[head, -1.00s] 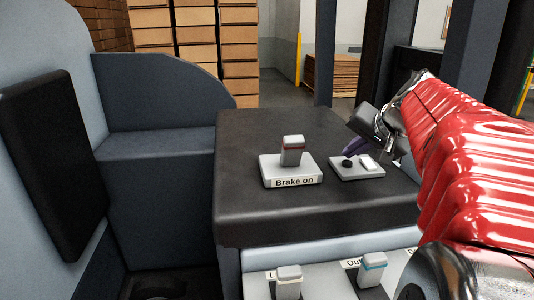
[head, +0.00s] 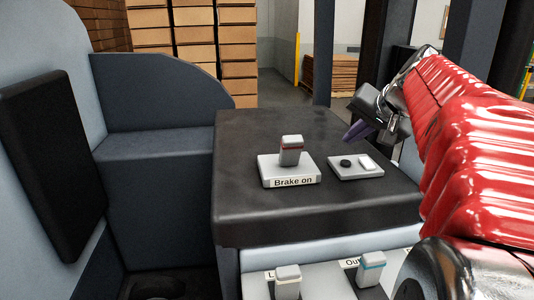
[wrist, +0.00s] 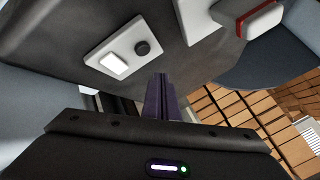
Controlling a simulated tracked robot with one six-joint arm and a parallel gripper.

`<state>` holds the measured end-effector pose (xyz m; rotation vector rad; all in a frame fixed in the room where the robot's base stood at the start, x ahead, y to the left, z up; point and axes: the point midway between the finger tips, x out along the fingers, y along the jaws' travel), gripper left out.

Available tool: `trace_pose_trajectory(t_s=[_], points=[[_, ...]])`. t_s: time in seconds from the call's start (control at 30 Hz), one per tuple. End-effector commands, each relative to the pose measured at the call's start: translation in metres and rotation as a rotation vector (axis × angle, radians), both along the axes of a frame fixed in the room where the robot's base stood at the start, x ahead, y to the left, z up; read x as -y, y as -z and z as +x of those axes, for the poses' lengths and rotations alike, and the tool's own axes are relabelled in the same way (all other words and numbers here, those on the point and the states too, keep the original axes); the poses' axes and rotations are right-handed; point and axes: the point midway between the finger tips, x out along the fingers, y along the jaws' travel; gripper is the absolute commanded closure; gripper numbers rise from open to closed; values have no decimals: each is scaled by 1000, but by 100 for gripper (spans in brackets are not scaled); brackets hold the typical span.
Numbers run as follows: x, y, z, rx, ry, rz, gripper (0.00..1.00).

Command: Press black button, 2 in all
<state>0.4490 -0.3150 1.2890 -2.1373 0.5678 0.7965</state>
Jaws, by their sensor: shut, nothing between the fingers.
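The black button (head: 346,164) is a small round knob on a pale plate (head: 344,175), beside a white square switch (head: 366,162), on top of the dark console. In the wrist view the black button (wrist: 142,47) and the white switch (wrist: 113,63) show on the same plate. My gripper (head: 350,138) is above and slightly behind the plate in the head view, apart from the button. Its purple fingers (wrist: 158,80) are shut with nothing between them, and their tips stand clear of the button in the wrist view.
A "Brake on" lever (head: 291,150) on its pale base stands left of the button plate on the dark console (head: 250,215). More levers (head: 287,282) stand on the lower front panel. Stacked boxes (head: 200,40) are in the background. Space above the console's left part is clear.

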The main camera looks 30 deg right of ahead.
Motion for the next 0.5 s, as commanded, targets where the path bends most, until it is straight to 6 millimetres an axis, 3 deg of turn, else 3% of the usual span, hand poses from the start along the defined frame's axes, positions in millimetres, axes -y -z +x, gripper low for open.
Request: trace_pose_trajectory(t_s=[0.23,0.5], points=[[0,-17,0,0,-1,-1,100],[0,-19,0,-1,-1,1,100]])
